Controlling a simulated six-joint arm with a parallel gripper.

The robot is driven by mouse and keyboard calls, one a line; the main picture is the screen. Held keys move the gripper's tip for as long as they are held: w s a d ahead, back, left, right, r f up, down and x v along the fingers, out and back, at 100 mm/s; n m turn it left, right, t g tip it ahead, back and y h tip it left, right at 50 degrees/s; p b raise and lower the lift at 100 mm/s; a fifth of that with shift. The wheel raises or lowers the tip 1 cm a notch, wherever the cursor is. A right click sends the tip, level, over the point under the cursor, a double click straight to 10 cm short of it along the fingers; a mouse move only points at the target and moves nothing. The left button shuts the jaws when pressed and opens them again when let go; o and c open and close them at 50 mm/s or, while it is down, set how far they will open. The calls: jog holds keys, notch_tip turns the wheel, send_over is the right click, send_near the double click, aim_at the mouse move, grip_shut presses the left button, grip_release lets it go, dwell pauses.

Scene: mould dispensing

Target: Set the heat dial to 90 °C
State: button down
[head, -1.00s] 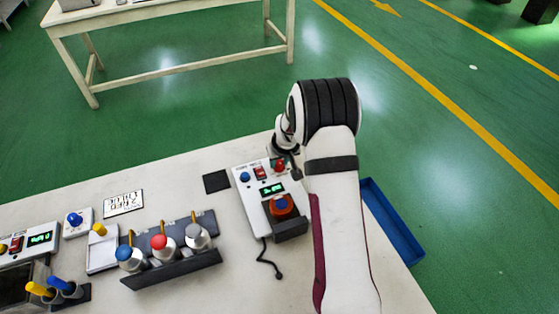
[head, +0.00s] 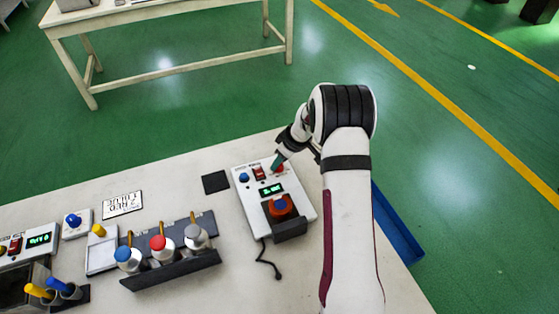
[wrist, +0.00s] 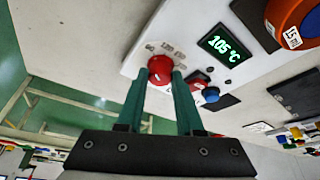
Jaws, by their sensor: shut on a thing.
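The heat dial is a red knob (wrist: 160,71) on the white control box (head: 242,206), with numbers printed around it in the wrist view. My gripper (wrist: 163,77) has its two green fingers shut on the knob's sides. In the head view my gripper (head: 277,163) reaches down onto the box's upper right, where the red knob (head: 280,169) shows partly beside the fingers. The display (wrist: 220,44) reads 105 °C in green. It also shows in the head view (head: 271,189), too small to read surely.
A red switch (head: 259,174) and blue knob (head: 243,177) sit left of the dial. An orange and blue round thing (head: 281,207) is on the box's front part. A rack (head: 190,268) with capped bottles stands to the left, a blue tray (head: 398,232) to the right.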

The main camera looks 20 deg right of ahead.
jog(key=shift+n, duration=0.5)
jog(key=c, duration=0.5)
grip_release()
jog(key=shift+c, duration=0.2)
jog(key=v, duration=1.5)
jog(key=shift+d+r, duration=0.4)
